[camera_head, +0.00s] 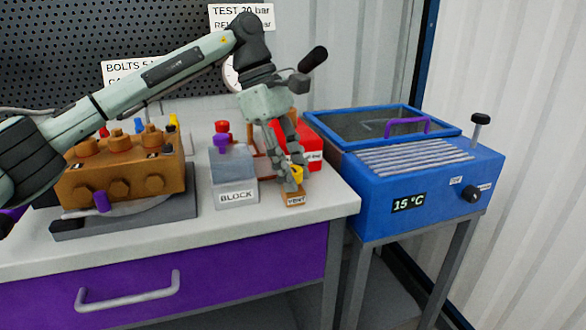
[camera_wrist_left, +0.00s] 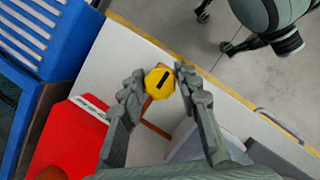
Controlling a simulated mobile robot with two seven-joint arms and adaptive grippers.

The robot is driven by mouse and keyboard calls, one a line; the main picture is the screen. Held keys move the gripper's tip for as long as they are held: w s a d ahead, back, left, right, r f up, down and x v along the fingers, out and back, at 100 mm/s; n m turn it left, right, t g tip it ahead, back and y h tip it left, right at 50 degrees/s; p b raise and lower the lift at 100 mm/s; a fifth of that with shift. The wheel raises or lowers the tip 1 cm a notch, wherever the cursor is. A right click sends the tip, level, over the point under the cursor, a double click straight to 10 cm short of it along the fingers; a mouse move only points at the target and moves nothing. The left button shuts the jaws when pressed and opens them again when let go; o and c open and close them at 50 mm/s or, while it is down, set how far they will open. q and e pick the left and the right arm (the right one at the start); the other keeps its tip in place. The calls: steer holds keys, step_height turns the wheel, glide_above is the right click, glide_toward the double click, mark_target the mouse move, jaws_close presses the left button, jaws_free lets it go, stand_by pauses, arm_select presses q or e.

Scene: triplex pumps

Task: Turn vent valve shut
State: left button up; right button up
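The vent valve is a yellow knob (camera_head: 297,172) on a small brown block labelled VENT (camera_head: 294,198), near the right front of the bench top. In the left wrist view the knob (camera_wrist_left: 159,83) is seen from above, with a dark slot running diagonally across it. My left gripper (camera_head: 290,180) reaches down to it from above. Part of the block is hidden by the fingers. My right gripper is not in view.
A grey block labelled BLOCK (camera_head: 236,180) stands just left of the valve. A red box (camera_head: 312,145) is close behind it. A brown pump (camera_head: 120,175) stands at the left. A blue bath (camera_head: 430,195) reading 15 °C is right of the bench (camera_head: 225,225).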

arm_select(q)
steer(key=shift+o, duration=1.3)
steer(key=shift+r, duration=0.1)
steer(key=v, duration=1.1)
steer(key=shift+a+r, duration=0.2)
steer(key=shift+r, duration=0.2)
